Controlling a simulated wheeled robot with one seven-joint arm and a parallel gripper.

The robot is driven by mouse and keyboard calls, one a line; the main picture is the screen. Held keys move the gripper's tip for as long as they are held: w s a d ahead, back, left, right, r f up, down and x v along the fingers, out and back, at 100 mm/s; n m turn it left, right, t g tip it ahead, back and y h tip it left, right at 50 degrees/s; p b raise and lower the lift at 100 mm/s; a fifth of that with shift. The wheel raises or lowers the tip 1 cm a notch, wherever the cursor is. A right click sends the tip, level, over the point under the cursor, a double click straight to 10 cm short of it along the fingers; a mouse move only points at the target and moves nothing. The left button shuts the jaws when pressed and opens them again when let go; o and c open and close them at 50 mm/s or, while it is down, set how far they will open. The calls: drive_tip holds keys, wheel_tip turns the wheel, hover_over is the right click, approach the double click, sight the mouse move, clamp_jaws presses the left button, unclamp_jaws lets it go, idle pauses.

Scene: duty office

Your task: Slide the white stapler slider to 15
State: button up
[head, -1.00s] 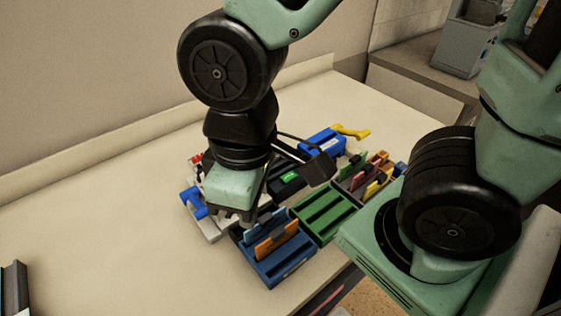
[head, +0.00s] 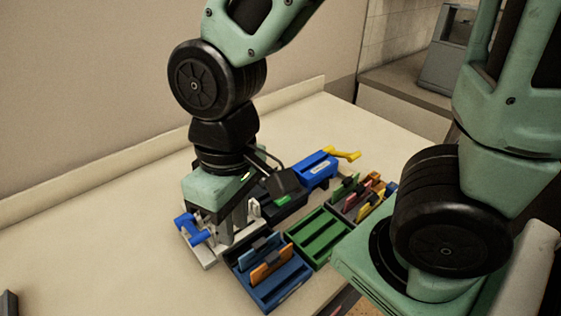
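The white stapler (head: 207,257) stands on the table below my gripper. It has a white base and a blue handle (head: 186,228) at its left end. My gripper (head: 237,232) points down over the stapler, its grey fingers overlapping the stapler's middle in this view. The slider and its scale cannot be made out, being hidden behind the fingers or too small. I cannot tell whether the fingers touch the stapler or hold anything.
A blue tray (head: 283,292) with blue and orange cards stands at the front, close to the gripper. A green tray (head: 320,236), a black device (head: 289,212) and a blue device (head: 318,168) with a yellow handle stand to the right. The table's left side is mostly clear.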

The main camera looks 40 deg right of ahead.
drive_tip(key=w+d+r+m+p, duration=0.2)
drive_tip(key=w+d+m+p, duration=0.1)
drive_tip(key=w+m, duration=0.3)
drive_tip(key=m+h+p, duration=0.1)
drive_tip(key=m+p, duration=0.7)
drive_tip(key=m, duration=0.9)
hover_over(280, 167)
drive_tip(key=f, duration=0.1)
drive_tip(key=shift+t, duration=0.3)
wheel_tip(280, 167, down, 17)
drive_tip(key=shift+f+b, duration=0.15)
drive_tip(key=shift+b, duration=0.15)
